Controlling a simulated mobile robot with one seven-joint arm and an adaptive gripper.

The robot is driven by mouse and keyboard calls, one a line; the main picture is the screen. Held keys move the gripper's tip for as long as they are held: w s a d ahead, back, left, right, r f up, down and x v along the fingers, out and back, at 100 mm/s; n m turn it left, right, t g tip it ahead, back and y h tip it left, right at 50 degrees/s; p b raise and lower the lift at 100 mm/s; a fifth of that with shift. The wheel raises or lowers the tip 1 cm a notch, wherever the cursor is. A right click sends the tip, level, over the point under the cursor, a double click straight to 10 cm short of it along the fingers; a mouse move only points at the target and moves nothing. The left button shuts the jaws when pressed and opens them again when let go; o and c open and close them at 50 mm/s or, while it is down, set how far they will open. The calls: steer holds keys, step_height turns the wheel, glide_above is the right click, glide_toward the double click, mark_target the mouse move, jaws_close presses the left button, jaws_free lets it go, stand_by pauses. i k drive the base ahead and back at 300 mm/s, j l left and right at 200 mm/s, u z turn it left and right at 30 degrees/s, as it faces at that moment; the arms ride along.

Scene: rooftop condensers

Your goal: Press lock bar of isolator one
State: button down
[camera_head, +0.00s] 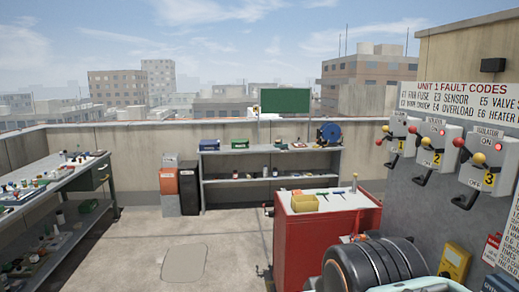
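Isolator one (399,128), a grey box with a yellow "1", is the leftmost of three isolators on the grey wall at the right. It has a red ball and a yellow ball at its front, a black handle below and a small red light at its upper right. Which part is the lock bar is too small to tell. Isolator two (436,143) and isolator three (487,165) stand to its right, with similar balls and handles.
A red cabinet (307,247) with a yellow bin (304,203) stands below and left of the isolators. A yellow meter (455,262) is low on the wall. The floor (180,230) at centre left is clear.

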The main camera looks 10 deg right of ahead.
mark_target(385, 129)
steer(key=i+j+z, duration=0.1)
steer(key=i, duration=1.1)
steer(key=i+j+z, duration=0.15)
steer(key=i+z, duration=0.3)
steer(key=i+j+z, duration=0.45)
steer(key=i, duration=0.15)
steer(key=i+j+z, duration=0.45)
